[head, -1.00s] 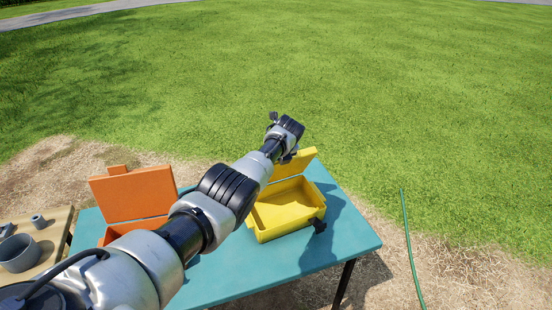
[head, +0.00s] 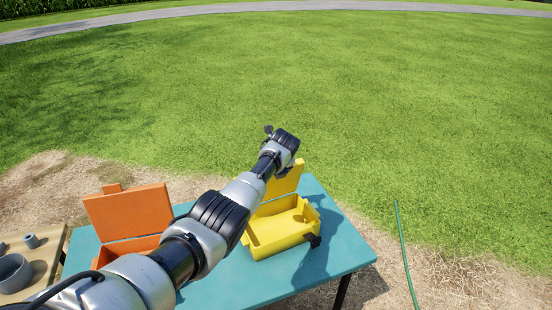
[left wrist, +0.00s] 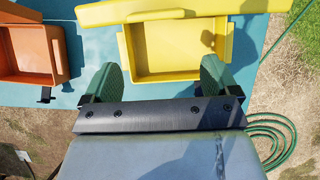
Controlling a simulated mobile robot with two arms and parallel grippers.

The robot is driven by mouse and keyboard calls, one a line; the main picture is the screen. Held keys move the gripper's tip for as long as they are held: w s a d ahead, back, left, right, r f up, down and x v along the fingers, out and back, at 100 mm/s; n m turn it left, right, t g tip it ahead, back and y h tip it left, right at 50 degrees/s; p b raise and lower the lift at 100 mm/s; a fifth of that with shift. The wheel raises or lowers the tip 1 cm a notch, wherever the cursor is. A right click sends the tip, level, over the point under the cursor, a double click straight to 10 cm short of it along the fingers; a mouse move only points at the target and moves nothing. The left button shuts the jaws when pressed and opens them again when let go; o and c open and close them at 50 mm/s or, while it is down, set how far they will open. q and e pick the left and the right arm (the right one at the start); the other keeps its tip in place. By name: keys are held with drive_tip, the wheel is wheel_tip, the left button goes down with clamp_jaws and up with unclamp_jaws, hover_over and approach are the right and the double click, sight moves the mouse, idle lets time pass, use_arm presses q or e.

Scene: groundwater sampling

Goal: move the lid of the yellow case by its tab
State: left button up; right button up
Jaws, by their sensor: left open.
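The yellow case (head: 283,226) stands open on the teal table, its tray empty. Its lid (head: 287,181) is raised at the back and partly hidden behind my left arm in the head view. In the left wrist view the lid (left wrist: 150,12) is a yellow band beyond the tray (left wrist: 172,45). I cannot make out the lid's tab. My left gripper (left wrist: 158,80) is open and empty, its green fingers spread above the near side of the case, apart from the lid in that view. In the head view the gripper end (head: 280,146) overlaps the lid's top. My right gripper is not in view.
An open orange case (head: 128,212) stands left of the yellow one on the teal table (head: 338,250). A wooden table (head: 45,262) with grey cups is at far left. A green hose (head: 405,250) lies at right on dry ground.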

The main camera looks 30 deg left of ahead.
use_arm(q)
drive_tip(key=v, duration=0.8)
drive_tip(key=shift+r+b, duration=0.3)
drive_tip(key=shift+b, duration=0.05)
drive_tip(key=shift+s, duration=0.1)
